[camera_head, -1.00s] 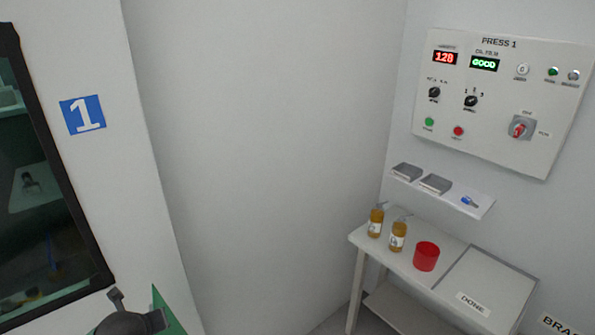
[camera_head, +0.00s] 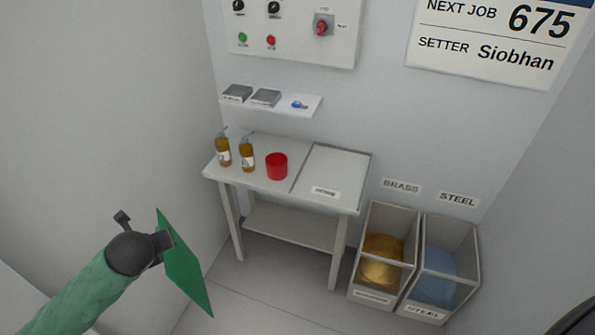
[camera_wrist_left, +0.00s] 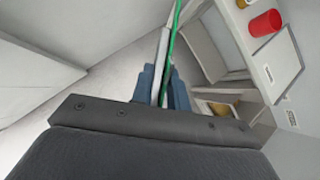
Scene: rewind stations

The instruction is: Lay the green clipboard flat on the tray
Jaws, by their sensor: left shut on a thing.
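My left gripper (camera_head: 160,243) is shut on the green clipboard (camera_head: 186,273) and holds it in the air, tilted steeply, left of the table. In the left wrist view the clipboard (camera_wrist_left: 174,32) shows nearly edge-on between the blue-grey fingers (camera_wrist_left: 163,88). The tray (camera_head: 334,171) is the pale rimmed area on the right part of the table, with a label at its front edge. It looks empty. The clipboard is apart from it. The right gripper is not in view.
Two amber bottles (camera_head: 247,156) and a red cylinder (camera_head: 277,167) stand on the table (camera_head: 255,182) left of the tray. A shelf (camera_head: 285,108) with two grey blocks is above. Brass (camera_head: 378,292) and steel (camera_head: 433,302) bins stand on the floor to the right.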

